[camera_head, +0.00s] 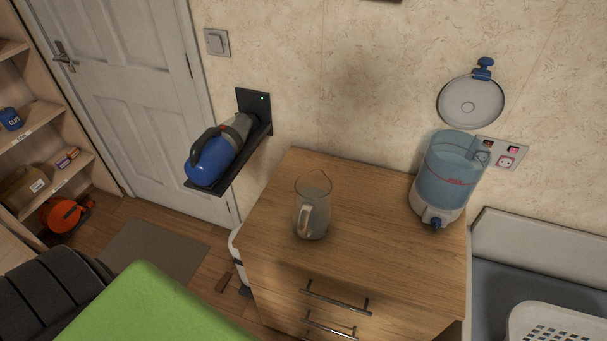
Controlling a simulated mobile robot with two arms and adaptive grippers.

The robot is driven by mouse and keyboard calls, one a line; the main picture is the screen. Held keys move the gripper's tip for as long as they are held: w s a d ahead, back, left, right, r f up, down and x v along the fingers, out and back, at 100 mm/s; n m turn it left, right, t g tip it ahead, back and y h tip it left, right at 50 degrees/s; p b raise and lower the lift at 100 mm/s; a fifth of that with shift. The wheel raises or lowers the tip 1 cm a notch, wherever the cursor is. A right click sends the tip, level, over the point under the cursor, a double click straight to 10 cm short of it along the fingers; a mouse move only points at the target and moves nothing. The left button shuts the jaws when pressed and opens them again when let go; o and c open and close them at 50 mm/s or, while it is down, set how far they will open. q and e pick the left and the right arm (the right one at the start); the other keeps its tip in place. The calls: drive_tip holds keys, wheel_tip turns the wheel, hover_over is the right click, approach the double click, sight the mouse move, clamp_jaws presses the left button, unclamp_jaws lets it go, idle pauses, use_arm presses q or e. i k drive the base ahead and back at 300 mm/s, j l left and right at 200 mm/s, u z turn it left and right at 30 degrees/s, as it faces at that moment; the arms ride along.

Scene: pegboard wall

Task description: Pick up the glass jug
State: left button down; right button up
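The glass jug (318,214) stands upright on top of the wooden drawer cabinet (376,202), left of the middle of its top. It is clear glass, with its handle facing the front. Nothing touches it and no gripper is near it. Neither of my grippers shows in this view.
A water dispenser (450,178) with a blue tap stands at the cabinet's right. A blue handheld vacuum (213,158) rests on a black wall shelf (262,128) at the left. A green surface (150,308) fills the lower left. A white basket (556,322) is at lower right.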

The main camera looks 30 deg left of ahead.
sight(312, 215)
drive_tip(key=u, duration=0.85)
drive_tip(key=k+j, duration=0.05)
